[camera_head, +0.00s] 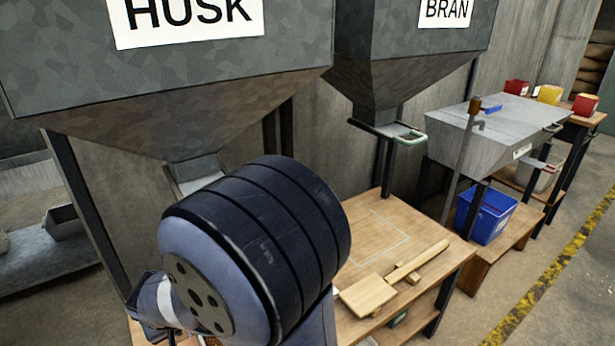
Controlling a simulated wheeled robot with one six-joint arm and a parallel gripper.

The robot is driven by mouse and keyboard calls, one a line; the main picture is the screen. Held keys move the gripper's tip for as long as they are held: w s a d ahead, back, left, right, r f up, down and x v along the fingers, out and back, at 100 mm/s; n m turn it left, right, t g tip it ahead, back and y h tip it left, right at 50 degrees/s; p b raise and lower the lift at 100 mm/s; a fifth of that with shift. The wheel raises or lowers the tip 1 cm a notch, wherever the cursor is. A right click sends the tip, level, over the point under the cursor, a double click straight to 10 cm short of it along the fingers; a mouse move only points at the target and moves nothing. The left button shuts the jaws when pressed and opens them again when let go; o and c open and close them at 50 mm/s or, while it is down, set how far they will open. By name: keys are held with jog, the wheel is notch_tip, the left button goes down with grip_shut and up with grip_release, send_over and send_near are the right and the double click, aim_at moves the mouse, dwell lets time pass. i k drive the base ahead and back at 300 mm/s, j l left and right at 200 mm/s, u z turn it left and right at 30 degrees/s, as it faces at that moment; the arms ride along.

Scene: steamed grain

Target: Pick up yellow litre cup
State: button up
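The yellow litre cup (549,94) is small and far off at the upper right of the head view. It stands on a wooden table (587,121) beyond the grey metal tank, between two red cups. One red cup (516,87) is to its left and another red cup (585,104) is to its right, nearer. The tank's edge seems to hide part of the yellow cup's base. My arm fills the lower middle of the view, far from the cup. My gripper's fingers do not show.
HUSK (180,95) and BRAN hoppers (420,60) stand along the wall. A wooden bench (440,275) holds a wooden paddle (370,294). A blue bin (487,214) sits under the grey tank (500,128). Floor at the right, with a yellow-black line (550,275), is clear.

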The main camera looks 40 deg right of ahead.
aim_at(551, 95)
jog(key=z, duration=2.85)
